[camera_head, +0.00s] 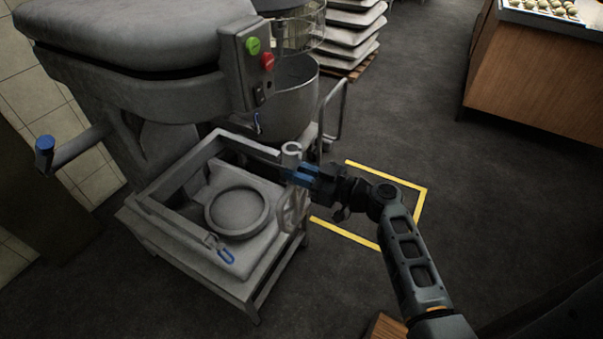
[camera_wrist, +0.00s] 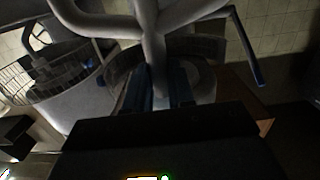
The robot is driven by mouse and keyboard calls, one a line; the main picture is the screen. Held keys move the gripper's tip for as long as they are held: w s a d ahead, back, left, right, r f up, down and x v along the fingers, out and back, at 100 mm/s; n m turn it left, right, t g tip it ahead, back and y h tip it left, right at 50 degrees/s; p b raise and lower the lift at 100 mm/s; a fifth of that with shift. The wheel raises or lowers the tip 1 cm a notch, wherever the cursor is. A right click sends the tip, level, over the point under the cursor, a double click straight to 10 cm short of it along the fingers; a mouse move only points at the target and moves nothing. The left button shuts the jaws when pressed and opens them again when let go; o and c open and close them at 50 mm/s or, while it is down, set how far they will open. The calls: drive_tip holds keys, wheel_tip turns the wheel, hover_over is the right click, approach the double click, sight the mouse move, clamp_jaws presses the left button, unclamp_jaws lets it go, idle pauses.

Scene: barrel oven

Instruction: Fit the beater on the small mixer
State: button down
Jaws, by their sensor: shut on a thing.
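The beater (camera_head: 294,211) is a grey metal piece with openwork arms and a round collar on its upper end. My gripper (camera_head: 303,174) has blue fingers and is shut on its shaft, at the right edge of the mixer's stand. The wrist view shows the grey beater (camera_wrist: 152,40) close up, its shaft between the blue fingers of my gripper (camera_wrist: 158,88). The small mixer (camera_head: 150,70) stands at the left, with a big grey head and green and red buttons. The underside of its head, where a beater would attach, is hidden in the head view.
The mixer's stand (camera_head: 150,212) has raised rims and a round seat (camera_head: 238,210). A blue-handled lever (camera_head: 45,146) juts out left. Behind are a large metal bowl (camera_head: 295,98) with a wire guard and stacked trays (camera_head: 348,30). Yellow-marked floor lies right; a wooden counter (camera_head: 535,95) stands farther right.

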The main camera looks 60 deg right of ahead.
drive_tip(key=w+b, duration=0.4)
drive_tip(key=w, duration=1.4)
drive_tip(key=shift+w+a+b, duration=0.3)
drive_tip(key=shift+w, duration=0.05)
idle(0.4)
drive_tip(key=shift+r, duration=0.1)
drive_tip(key=shift+s+b, duration=0.1)
drive_tip(key=shift+b, duration=0.25)
idle(0.5)
drive_tip(key=shift+b, duration=0.9)
idle(0.8)
drive_tip(key=shift+r+p, duration=1)
drive_tip(key=shift+r, duration=0.55)
drive_tip(key=shift+b, duration=0.45)
idle(0.8)
